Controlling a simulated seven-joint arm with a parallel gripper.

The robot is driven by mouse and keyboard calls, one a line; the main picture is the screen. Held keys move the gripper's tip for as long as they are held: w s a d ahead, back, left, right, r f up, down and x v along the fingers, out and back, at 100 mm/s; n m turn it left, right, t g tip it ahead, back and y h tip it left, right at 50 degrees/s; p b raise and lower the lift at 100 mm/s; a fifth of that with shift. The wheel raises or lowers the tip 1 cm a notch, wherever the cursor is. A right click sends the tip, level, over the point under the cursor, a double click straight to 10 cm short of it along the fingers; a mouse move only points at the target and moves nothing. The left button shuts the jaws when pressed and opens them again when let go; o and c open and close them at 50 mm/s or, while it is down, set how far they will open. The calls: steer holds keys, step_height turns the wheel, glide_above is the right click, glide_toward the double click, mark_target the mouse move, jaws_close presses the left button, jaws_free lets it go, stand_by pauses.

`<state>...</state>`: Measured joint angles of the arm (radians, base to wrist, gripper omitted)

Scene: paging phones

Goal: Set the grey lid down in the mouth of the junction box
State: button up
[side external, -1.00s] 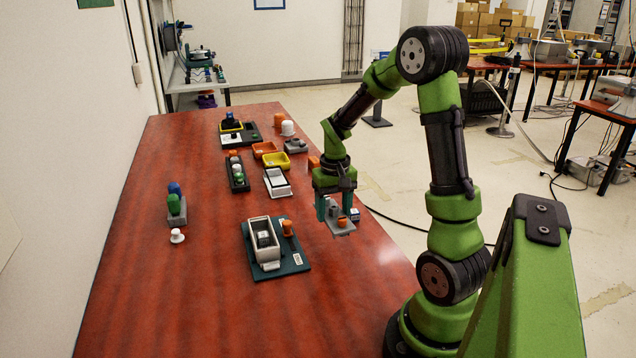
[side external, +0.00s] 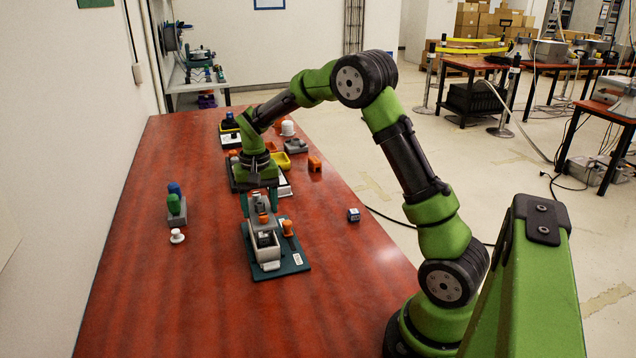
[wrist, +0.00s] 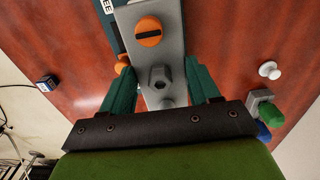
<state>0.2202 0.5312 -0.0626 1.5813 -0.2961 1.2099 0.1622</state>
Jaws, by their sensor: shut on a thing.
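The grey lid (wrist: 172,52) with an orange slotted knob and a grey hex boss is between the teal fingers of my gripper (wrist: 162,88) in the wrist view. The gripper is shut on it. In the side external view, my gripper (side external: 260,204) is over the back part of the pale grey junction box (side external: 248,245), which sits on a dark teal board (side external: 296,266). Some dark and grey contents show inside the box's front part. I cannot tell whether the lid touches the box rim. In the wrist view the lid hides most of the box.
An orange knob (side external: 287,228) stands on the board right beside the box. A small blue cube (side external: 353,215) lies to the right. A grey block with green and blue knobs (side external: 176,208) and a white knob (side external: 177,236) stand left. The front table is clear.

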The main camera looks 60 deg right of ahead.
steer(key=shift+f, duration=1.05)
steer(key=shift+f, duration=0.7)
steer(key=shift+f, duration=0.3)
steer(key=shift+f, duration=0.5)
stand_by(1.0)
steer(key=o, duration=1.4)
steer(key=shift+c, duration=0.2)
steer(key=shift+r, duration=3.15)
